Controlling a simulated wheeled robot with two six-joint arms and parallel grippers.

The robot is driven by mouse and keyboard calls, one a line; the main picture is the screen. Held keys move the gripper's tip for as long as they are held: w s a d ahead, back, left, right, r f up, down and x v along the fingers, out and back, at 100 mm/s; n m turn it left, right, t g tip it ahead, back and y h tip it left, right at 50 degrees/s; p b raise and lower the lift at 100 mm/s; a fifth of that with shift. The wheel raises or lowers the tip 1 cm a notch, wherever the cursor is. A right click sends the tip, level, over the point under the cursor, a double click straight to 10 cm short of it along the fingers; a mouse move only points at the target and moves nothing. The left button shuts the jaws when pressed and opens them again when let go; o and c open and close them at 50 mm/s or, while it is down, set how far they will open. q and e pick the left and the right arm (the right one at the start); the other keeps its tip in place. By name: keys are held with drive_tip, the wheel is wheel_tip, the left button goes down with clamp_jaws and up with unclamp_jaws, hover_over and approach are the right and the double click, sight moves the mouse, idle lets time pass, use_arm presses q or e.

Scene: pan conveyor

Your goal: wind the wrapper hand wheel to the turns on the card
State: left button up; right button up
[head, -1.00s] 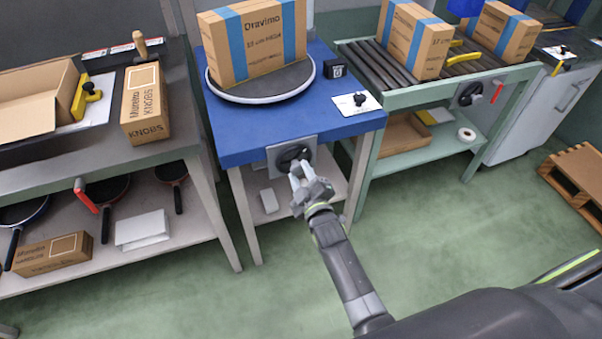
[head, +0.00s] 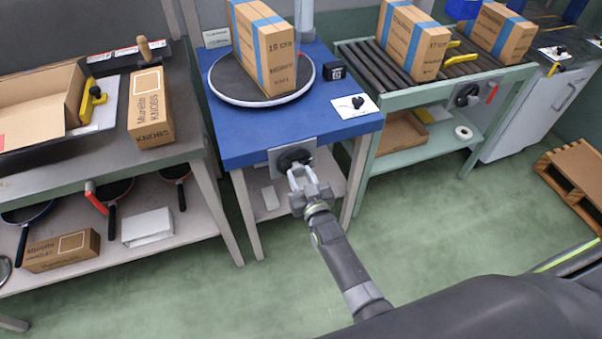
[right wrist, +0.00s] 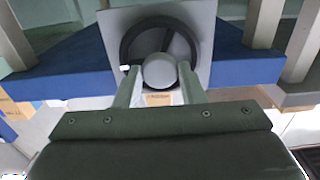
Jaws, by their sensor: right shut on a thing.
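The dark hand wheel (head: 293,157) sits on a grey plate on the front of the blue wrapper table (head: 262,141). In the right wrist view its dark rim (right wrist: 128,45) circles a round grey knob (right wrist: 160,71). My right gripper (head: 299,174) is at the wheel, its fingers (right wrist: 160,88) shut on this knob. My left gripper is not in view.
A white plate with a black knob (head: 355,105) lies at the table's right corner. A roller conveyor (head: 390,84) with cartons stands right. A grey bench (head: 65,163) with a Mureto carton (head: 150,120) stands left. Green floor is clear in front.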

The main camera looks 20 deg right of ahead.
drive_tip(key=shift+r+m, duration=0.1)
drive_tip(key=shift+m, duration=0.5)
drive_tip(key=shift+m+p, duration=0.55)
drive_tip(key=shift+m, duration=0.65)
drive_tip(key=shift+m+p, duration=0.5)
drive_tip(key=shift+m, duration=1.6)
drive_tip(key=shift+m+p, duration=0.3)
drive_tip(key=shift+m, duration=1.5)
drive_tip(key=o, duration=1)
